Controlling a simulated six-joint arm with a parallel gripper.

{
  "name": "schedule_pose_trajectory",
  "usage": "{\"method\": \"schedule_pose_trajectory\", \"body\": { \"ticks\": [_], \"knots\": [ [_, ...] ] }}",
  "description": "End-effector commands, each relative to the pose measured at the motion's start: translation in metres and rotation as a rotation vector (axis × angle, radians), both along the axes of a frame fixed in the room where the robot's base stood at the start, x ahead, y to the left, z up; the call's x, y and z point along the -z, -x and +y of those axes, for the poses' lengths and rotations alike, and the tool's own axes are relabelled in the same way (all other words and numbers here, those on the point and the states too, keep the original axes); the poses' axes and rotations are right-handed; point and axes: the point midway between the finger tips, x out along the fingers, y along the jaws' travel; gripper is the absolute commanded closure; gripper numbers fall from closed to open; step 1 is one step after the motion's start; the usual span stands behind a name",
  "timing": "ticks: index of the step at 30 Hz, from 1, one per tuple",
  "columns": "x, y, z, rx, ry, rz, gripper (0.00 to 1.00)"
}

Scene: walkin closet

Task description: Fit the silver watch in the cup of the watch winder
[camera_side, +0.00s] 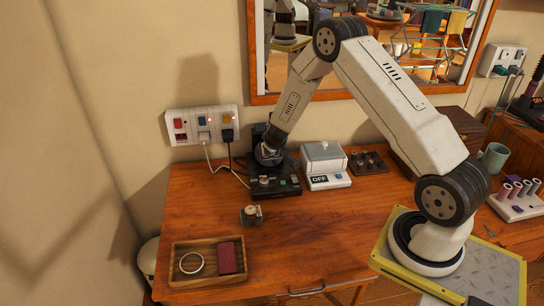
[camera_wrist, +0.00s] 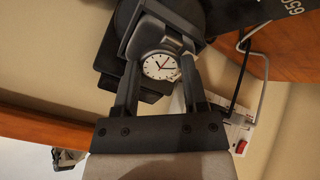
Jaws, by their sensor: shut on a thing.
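My gripper (camera_side: 268,155) is at the black watch winder (camera_side: 262,190), at the back left of the desk. In the wrist view my gripper (camera_wrist: 161,60) is shut on the silver watch (camera_wrist: 160,66), whose white dial and dark hands show between the fingers. Dark parts surround the watch there. In the side view the watch is hidden by my gripper. I cannot tell whether the watch is inside the winder's cup or just in front of it.
A white box marked OFF (camera_side: 328,181) stands close right of the winder, with a dark rack (camera_side: 368,162) beyond. A small watch-like item (camera_side: 251,215) sits in front. A wooden tray (camera_side: 208,281) is front left. Wall sockets (camera_side: 202,124) with cables are behind.

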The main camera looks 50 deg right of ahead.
Motion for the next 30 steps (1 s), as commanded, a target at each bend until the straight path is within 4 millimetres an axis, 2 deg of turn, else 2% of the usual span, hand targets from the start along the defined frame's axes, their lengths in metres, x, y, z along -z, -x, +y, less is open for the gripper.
{"method": "schedule_pose_trajectory", "body": {
  "ticks": [1,4,5,19,30],
  "knots": [
    [0.0,0.0,0.0,0.0,0.001,-0.001,0.39],
    [0.0,0.0,0.0,0.0,0.0,-0.001,0.07],
    [0.0,0.0,0.0,0.0,0.0,-0.001,0.04],
    [-0.003,0.001,0.002,0.0,0.0,0.0,0.04],
    [-0.027,0.015,0.015,0.0,0.0,-0.002,0.04]
  ]
}}
